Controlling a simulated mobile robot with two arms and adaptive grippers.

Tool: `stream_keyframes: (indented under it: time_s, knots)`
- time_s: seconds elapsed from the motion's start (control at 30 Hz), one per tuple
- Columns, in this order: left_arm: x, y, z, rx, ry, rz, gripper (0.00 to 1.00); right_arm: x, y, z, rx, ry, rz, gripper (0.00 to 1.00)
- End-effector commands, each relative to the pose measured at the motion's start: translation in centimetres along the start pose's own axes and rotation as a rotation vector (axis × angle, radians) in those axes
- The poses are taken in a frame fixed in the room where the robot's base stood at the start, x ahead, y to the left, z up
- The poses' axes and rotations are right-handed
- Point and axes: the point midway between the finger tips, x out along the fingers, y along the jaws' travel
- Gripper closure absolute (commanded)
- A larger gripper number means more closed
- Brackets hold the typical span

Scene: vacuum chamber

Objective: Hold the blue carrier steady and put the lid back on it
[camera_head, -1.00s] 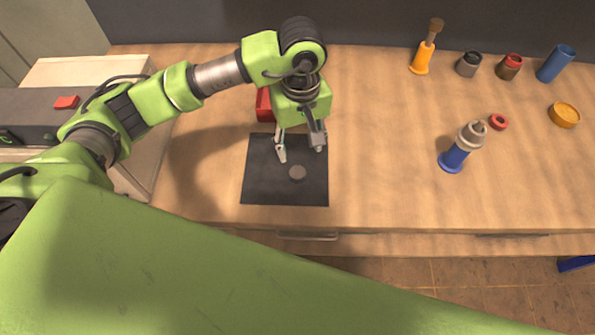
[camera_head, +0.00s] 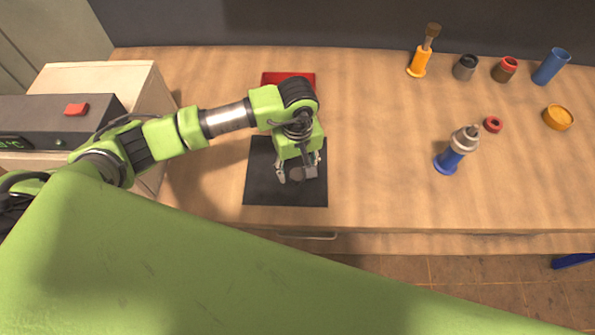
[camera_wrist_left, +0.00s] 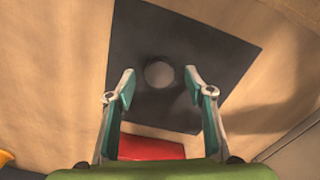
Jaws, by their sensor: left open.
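A small round grey disc (camera_head: 296,174), which may be the lid, lies on a black mat (camera_head: 262,185) in front of my left arm. My left gripper (camera_head: 296,176) is open above the disc, pointing down. In the left wrist view the disc (camera_wrist_left: 159,75) shows between and beyond the two fingertips, with nothing held. The gripper partly hides the disc in the head view. My right gripper is not in view.
A red tray (camera_head: 288,78) lies behind the mat. The table between mat and carrier is clear.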

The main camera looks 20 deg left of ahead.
Motion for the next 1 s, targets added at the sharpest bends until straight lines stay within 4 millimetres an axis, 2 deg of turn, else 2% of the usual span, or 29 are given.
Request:
stream_keyframes:
  time_s: [0.17, 0.5, 0.63, 1.0]
  knots:
    - [1.6, 0.1, 0.0, 0.0, -0.001, 0.001, 0.52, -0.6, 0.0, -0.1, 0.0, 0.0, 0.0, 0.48]
    - [1.7, 0.1, 0.0, 0.001, 0.001, 0.002, 0.52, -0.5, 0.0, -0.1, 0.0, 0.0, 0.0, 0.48]
    - [1.7, 0.1, 0.0, 0.001, 0.001, 0.002, 0.85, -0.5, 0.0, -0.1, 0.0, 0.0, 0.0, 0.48]
    - [1.6, 0.1, 0.0, 0.0, 0.001, 0.002, 0.86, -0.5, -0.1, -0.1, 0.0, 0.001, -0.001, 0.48]
